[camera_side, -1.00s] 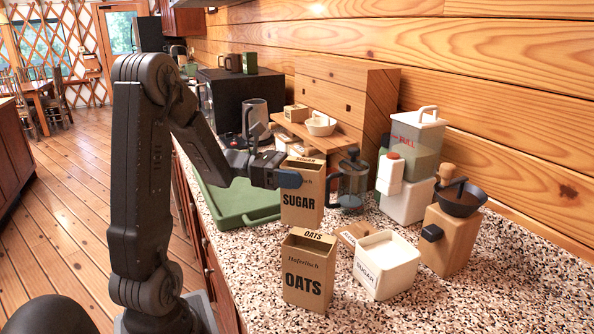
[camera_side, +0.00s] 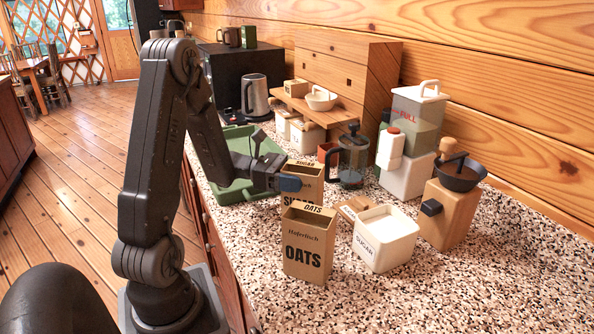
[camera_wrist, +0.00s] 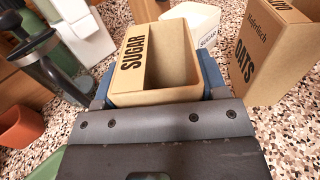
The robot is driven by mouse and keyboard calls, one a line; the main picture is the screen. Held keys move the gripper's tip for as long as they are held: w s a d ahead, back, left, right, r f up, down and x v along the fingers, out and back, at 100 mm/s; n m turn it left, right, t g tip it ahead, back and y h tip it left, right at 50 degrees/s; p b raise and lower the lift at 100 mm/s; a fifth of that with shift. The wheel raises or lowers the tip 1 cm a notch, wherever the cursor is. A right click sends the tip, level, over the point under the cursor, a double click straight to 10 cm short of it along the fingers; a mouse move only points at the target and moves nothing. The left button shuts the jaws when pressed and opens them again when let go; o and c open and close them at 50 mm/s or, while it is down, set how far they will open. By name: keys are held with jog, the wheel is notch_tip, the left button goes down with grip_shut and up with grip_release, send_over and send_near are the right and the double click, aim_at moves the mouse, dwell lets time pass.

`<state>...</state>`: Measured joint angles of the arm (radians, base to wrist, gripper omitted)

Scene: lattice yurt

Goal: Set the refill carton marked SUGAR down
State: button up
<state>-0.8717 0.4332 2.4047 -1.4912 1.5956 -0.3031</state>
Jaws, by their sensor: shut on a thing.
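The tan SUGAR carton (camera_side: 312,180) is upright in the side view, behind the OATS carton (camera_side: 309,250), which hides its base. I cannot tell whether it touches the counter. My gripper (camera_side: 290,184) is shut on its upper part, with a blue finger across the near side. In the wrist view, the SUGAR carton (camera_wrist: 135,58) sits between the blue fingers of my gripper (camera_wrist: 158,88), its top open and its inside looking bare. The OATS carton (camera_wrist: 270,50) stands close by on the right there.
A white SUGAR tub (camera_side: 386,240) stands right of OATS, with a small tan block (camera_side: 350,208) beside it. A wooden grinder (camera_side: 447,215), a French press (camera_side: 352,160) and white containers (camera_side: 405,178) stand behind. A green tray (camera_side: 235,185) lies left. The front right counter (camera_side: 440,300) is bare.

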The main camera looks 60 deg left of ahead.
jog(key=shift+f, duration=0.35)
dwell(0.5)
jog(key=o, duration=1.3)
jog(key=s+a+r, duration=0.1)
jog(key=r, duration=0.1)
jog(key=s+a+r, duration=0.1)
jog(key=r, duration=0.1)
jog(key=s+a+r, duration=0.1)
jog(key=r, duration=0.2)
jog(key=shift+s+a, duration=0.25)
jog(key=shift+s, duration=0.05)
